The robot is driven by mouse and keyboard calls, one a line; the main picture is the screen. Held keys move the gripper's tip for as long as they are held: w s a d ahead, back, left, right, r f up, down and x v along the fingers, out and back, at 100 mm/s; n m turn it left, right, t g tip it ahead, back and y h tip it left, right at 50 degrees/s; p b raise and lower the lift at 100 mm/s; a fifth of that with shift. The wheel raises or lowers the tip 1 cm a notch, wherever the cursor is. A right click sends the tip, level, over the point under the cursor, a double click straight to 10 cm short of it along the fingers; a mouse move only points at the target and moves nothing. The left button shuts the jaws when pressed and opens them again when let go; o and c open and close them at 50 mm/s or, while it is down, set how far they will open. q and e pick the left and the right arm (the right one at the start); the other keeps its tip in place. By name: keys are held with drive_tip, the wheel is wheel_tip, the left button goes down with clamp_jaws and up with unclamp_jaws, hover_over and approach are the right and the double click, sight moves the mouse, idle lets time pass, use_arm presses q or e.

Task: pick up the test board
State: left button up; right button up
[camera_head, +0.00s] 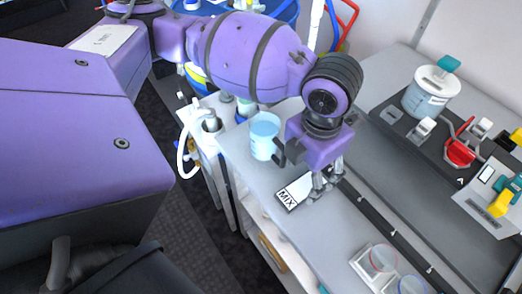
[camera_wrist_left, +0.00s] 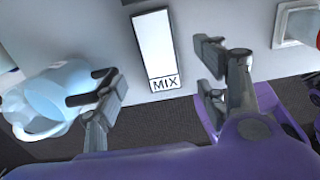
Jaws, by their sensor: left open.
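The test board, a flat white plate marked MIX (camera_head: 293,192), lies on the grey bench top near its front edge. In the left wrist view the board (camera_wrist_left: 154,42) stands out between the fingers, its MIX label at the near end. My left gripper (camera_head: 301,170) is open above the board, with one finger on either side of it in the left wrist view (camera_wrist_left: 158,82). Nothing is between the fingers at their height that I can see. My right gripper is not in view.
A light-blue cup (camera_head: 264,138) stands close beside one left finger; it also shows in the left wrist view (camera_wrist_left: 62,92). Small clear dishes (camera_head: 382,258) are on the bench at lower right. A lidded jar (camera_head: 428,92) and valves stand on the raised dark panel at right.

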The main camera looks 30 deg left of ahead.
sight(303, 187)
use_arm(q)
wheel_tip(303, 187, down, 6)
drive_tip(key=shift+w+f, duration=0.2)
drive_tip(key=shift+f, duration=0.1)
drive_tip(key=shift+r, duration=0.1)
drive_tip(key=c, duration=1.2)
drive_tip(key=shift+c, duration=0.2)
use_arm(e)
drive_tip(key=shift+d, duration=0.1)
